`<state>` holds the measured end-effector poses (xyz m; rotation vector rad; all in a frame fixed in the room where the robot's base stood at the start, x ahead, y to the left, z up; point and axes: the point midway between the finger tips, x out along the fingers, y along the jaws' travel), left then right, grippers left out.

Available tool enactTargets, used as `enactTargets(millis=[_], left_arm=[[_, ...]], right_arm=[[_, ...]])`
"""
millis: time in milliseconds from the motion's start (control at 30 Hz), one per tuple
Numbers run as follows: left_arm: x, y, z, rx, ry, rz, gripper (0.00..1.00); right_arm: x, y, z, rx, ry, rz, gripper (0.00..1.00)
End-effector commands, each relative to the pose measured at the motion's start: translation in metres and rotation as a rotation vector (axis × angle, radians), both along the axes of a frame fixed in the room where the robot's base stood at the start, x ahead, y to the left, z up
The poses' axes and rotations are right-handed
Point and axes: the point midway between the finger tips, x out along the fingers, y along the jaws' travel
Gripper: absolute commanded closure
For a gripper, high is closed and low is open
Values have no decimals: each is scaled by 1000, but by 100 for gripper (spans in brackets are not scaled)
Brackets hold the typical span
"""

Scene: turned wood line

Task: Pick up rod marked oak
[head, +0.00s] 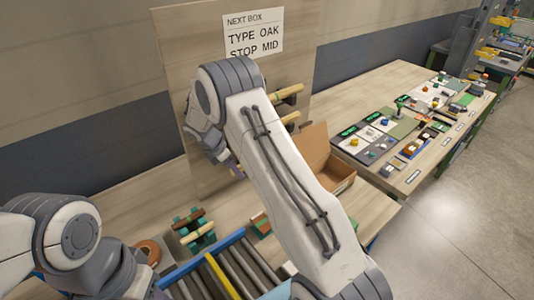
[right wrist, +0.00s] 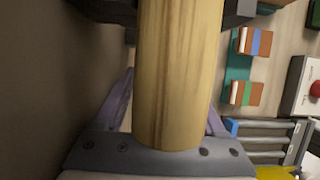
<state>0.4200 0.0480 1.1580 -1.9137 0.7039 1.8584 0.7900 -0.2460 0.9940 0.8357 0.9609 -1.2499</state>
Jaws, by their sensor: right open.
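In the right wrist view a thick pale wooden rod (right wrist: 180,60) fills the middle, its near end close to the gripper's palm. My right gripper (right wrist: 172,95) is open, with a finger showing on either side of the rod. No mark is readable on this rod. Two pale rods, an upper one (head: 288,92) and a lower one (head: 291,117), stick out from the board beside the arm. My left arm is at the lower left; its gripper's jaws cannot be made out.
The board (head: 180,40) carries a sign (head: 254,34) reading "NEXT BOX, TYPE OAK, STOP MID". An open cardboard box (head: 338,178) stands right of my right arm. A roller conveyor (head: 220,275) and a small green rack (head: 195,230) lie below. A cluttered bench (head: 400,85) extends right.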

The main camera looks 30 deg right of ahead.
Motion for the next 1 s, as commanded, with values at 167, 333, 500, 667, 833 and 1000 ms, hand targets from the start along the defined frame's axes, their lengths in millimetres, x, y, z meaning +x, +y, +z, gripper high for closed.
enactTargets(millis=[167, 333, 500, 667, 833, 1000], left_arm=[[0, 0, 0, 0, 0, 0, 50], [0, 0, 0, 0, 0, 0, 50], [0, 0, 0, 0, 0, 0, 50], [0, 0, 5, 0, 0, 0, 50], [0, 0, 19, 0, 0, 0, 50], [0, 0, 17, 0, 0, 1, 50]], right_arm=[[0, 0, 0, 0, 0, 0, 81], [0, 0, 0, -1, 0, 0, 100], [0, 0, 1, -1, 0, 0, 100], [0, 0, 6, -1, -1, -1, 100], [0, 0, 20, -1, -1, -1, 100], [-4, 20, 16, -1, 2, -6, 100]])
